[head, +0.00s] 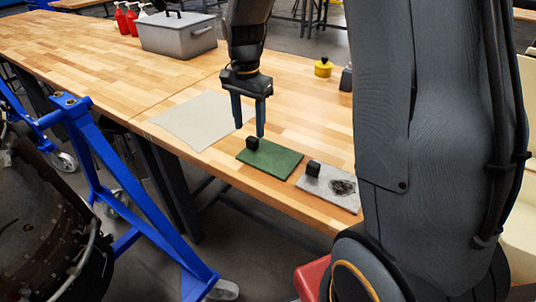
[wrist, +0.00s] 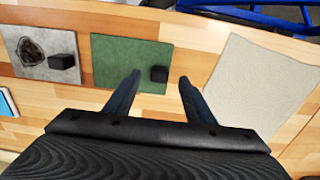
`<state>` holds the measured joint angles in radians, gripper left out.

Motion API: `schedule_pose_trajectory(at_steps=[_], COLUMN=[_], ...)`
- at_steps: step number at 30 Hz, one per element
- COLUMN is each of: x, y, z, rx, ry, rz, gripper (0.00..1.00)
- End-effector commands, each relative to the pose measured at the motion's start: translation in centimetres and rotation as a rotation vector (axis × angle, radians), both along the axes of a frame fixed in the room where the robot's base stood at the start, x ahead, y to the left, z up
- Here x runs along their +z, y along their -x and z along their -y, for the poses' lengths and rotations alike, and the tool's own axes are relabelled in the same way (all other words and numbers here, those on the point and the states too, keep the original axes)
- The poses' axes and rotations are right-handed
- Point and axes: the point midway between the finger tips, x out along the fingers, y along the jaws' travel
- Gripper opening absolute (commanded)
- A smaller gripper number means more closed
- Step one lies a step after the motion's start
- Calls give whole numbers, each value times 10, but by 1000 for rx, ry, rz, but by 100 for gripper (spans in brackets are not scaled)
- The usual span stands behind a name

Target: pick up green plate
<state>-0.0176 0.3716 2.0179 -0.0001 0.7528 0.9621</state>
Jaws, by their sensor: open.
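The green plate (head: 271,160) lies flat on the wooden table near its front edge. A small black block (head: 252,143) stands on it as a knob, at its left in the head view. In the wrist view the green plate (wrist: 118,57) is just beyond the fingers, with the black block (wrist: 159,73) between the fingertips' directions. My gripper (head: 249,127) is open and empty, pointing down above the plate's block end. In the wrist view its fingers (wrist: 160,80) are spread to either side of the block, and I cannot tell the exact height.
A grey plate (head: 330,187) with a black block and dark stain lies right of the green one. A beige mat (head: 192,120) lies to the left. A grey toolbox (head: 177,35), red bottles (head: 122,20) and a yellow item (head: 323,68) stand farther back. A blue frame (head: 120,200) stands before the table.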

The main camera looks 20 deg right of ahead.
Motion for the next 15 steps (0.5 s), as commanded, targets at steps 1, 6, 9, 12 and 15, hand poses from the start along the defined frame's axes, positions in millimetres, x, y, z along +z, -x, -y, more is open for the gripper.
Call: schedule_pose_trajectory(at_steps=[1, 6, 9, 12, 15], x=[-6, -19, -30, -41, -54], y=[1, 1, 1, -1, -1], z=[0, 1, 2, 2, 2], rx=[0, 1, 1, 1, 1], ry=[0, 0, 0, 0, 0], rz=[-4, -4, -5, -4, -3], gripper=[49, 49, 49, 49, 49])
